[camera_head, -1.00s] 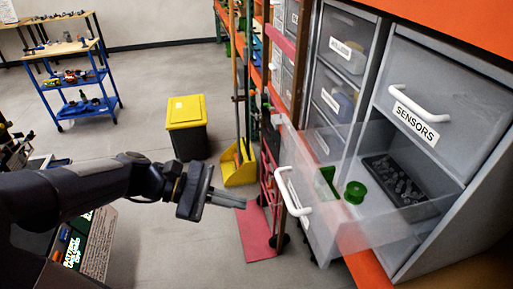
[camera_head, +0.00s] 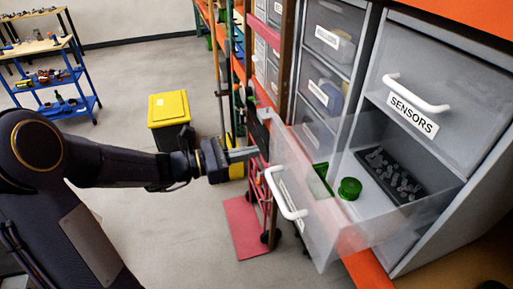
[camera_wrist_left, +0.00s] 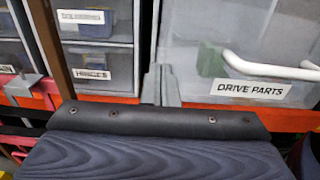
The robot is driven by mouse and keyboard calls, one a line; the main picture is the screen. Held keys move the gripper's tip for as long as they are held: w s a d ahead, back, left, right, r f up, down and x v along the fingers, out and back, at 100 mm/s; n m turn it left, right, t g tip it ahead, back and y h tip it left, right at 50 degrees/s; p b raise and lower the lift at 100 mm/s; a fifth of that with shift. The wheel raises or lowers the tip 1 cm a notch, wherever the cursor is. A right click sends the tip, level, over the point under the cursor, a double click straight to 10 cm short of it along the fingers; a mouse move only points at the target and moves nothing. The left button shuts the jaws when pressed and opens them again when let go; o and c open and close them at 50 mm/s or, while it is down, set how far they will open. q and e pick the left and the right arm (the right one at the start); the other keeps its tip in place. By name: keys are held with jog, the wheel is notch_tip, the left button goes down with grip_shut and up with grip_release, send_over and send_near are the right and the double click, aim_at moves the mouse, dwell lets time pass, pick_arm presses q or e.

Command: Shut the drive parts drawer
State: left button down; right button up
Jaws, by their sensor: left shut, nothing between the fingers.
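The drive parts drawer (camera_head: 290,160) is pulled out of the grey cabinet, with a clear front and a white handle (camera_head: 284,196). A green spool (camera_head: 350,188) and a black tray of small parts (camera_head: 390,175) show inside it. In the left wrist view its front (camera_wrist_left: 200,58) carries the label "DRIVE PARTS" (camera_wrist_left: 248,90) and the handle at the right. My left gripper (camera_head: 248,152) is shut and empty, left of the drawer front near its far edge. The wrist view shows the fingers (camera_wrist_left: 160,85) pointing at the front's left part; contact cannot be told. My right gripper is not in view.
The sensors drawer (camera_head: 430,80) above is shut. Smaller drawers (camera_head: 325,90) stand to its left. A red hand truck (camera_head: 247,225) is on the floor below my left gripper. A yellow-lidded bin (camera_head: 169,107) and a blue cart (camera_head: 50,80) stand behind, with open floor between.

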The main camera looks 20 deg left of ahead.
aim_at(341, 133)
pick_arm(q)
jog(key=shift+x, duration=1.2)
jog(key=b+x, duration=0.4)
jog(key=x, duration=1.8)
jog(key=shift+w+d+f+b, duration=0.1)
jog(key=shift+w+d+b, duration=0.15)
jog(key=shift+b, duration=0.15)
jog(key=shift+w+d, duration=0.3)
jog(key=shift+d, duration=0.1)
jog(key=shift+a, duration=0.15)
